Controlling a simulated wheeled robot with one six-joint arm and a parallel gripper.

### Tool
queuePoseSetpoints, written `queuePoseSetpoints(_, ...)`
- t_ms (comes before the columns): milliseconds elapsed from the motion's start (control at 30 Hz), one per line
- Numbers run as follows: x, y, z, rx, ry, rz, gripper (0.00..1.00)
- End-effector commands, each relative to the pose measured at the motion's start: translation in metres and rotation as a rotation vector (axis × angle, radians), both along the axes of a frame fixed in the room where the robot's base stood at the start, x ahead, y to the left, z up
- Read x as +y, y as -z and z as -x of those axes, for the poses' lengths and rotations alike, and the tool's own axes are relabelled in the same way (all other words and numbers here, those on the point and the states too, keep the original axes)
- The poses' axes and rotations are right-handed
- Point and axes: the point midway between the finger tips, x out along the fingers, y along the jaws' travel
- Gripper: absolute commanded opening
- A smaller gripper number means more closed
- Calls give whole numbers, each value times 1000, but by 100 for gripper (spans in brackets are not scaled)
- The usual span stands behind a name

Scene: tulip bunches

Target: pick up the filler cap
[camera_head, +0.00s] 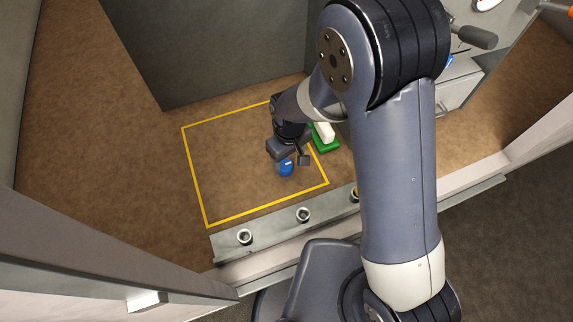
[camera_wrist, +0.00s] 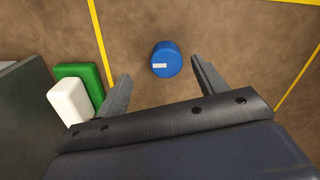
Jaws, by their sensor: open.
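A blue round cap (camera_head: 286,169) with a small white label lies on the brown floor inside a yellow outlined area. It also shows in the wrist view (camera_wrist: 166,60), ahead of the fingertips and between their lines. I take it to be the filler cap. My gripper (camera_head: 288,155) is just above and behind it in the head view. In the wrist view my gripper (camera_wrist: 158,70) has its two fingers apart with nothing between them. The exact height gap to the cap is hard to tell.
A green block (camera_head: 326,146) with a white block (camera_head: 324,132) sits near the gripper, by a grey cabinet. A metal rail (camera_head: 270,229) with round sockets runs along the front. Yellow lines (camera_head: 193,175) bound clear floor to the left.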

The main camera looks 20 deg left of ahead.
Motion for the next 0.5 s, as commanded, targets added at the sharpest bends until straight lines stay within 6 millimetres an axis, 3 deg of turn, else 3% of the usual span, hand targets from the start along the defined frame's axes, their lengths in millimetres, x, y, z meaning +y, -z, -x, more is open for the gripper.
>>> queuePoseSetpoints(500, 11, 51, 1, 1, 0, 2, 67)
